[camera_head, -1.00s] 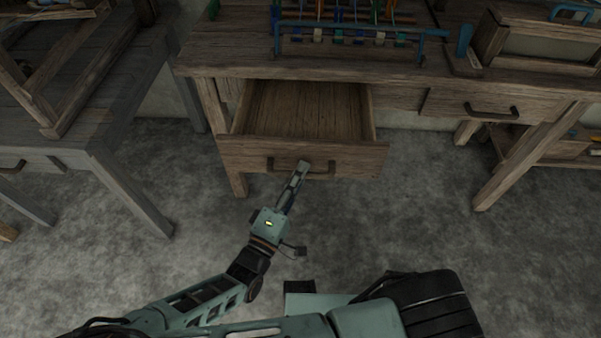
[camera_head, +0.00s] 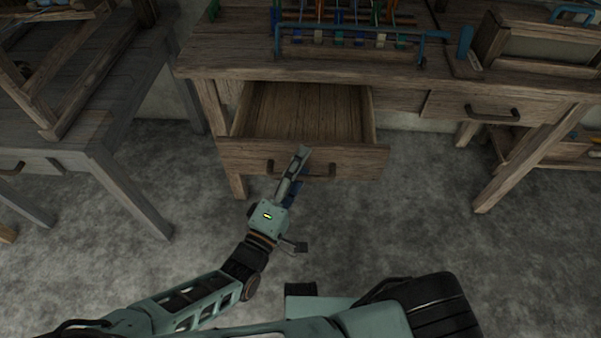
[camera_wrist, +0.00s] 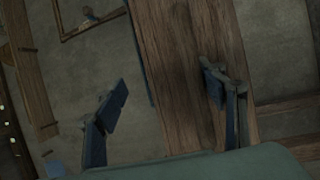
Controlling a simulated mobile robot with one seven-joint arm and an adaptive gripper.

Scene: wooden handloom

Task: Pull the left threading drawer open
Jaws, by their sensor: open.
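The left threading drawer (camera_head: 255,158) is pulled well out of the wooden loom table, and its inside is empty in the head view. Its dark bar handle (camera_head: 320,170) is on the drawer front, partly hidden by my gripper. My gripper (camera_head: 297,172) is open in front of the handle, with one finger overlapping the drawer front. I cannot tell whether it touches the handle. In the wrist view my gripper (camera_wrist: 166,84) shows its two fingers spread apart with nothing between them held. A wooden board (camera_wrist: 178,80) lies behind the right finger.
A closed drawer with a handle (camera_head: 492,112) is at the right of the table (camera_head: 225,60). Coloured spools on a blue rack (camera_head: 350,30) stand on top. A grey table (camera_head: 95,130) is at the left. The concrete floor (camera_head: 400,230) in front is clear.

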